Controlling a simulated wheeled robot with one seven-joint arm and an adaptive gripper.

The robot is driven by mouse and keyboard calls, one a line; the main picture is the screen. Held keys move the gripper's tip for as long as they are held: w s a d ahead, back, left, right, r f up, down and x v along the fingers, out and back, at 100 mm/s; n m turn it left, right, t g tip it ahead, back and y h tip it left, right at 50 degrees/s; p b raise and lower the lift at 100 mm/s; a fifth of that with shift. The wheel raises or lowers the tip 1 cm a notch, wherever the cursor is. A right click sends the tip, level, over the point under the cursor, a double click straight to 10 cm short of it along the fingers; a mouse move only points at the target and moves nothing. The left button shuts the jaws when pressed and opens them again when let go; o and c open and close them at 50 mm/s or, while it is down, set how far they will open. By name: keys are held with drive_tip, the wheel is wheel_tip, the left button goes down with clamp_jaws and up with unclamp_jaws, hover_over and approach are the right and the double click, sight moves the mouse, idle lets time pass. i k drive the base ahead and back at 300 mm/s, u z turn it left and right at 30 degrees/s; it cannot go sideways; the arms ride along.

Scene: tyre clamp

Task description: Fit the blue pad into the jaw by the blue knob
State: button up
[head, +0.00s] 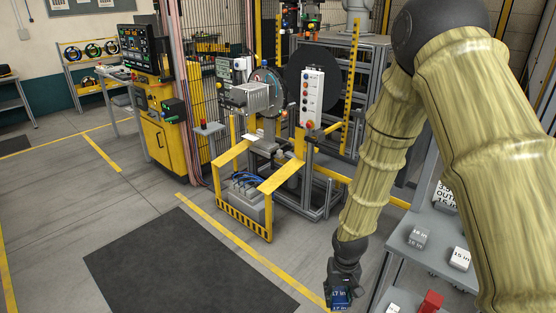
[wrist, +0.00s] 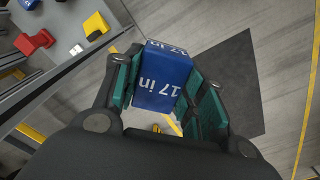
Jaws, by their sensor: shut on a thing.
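In the head view the blue pad (head: 340,299) shows at the bottom, below my gripper (head: 343,284), which hangs beside the grey shelf. The tyre clamp machine (head: 250,98) stands further back, behind a yellow frame. A white panel (head: 312,97) with coloured knobs or buttons is on its right. The jaw by the blue knob is too small to make out.
A yellow block (wrist: 95,25) lies there too. A yellow guard frame (head: 244,222) fronts the machine. The dark floor mat (head: 180,265) is clear.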

sight(276, 70)
drive_tip(key=i, duration=1.35)
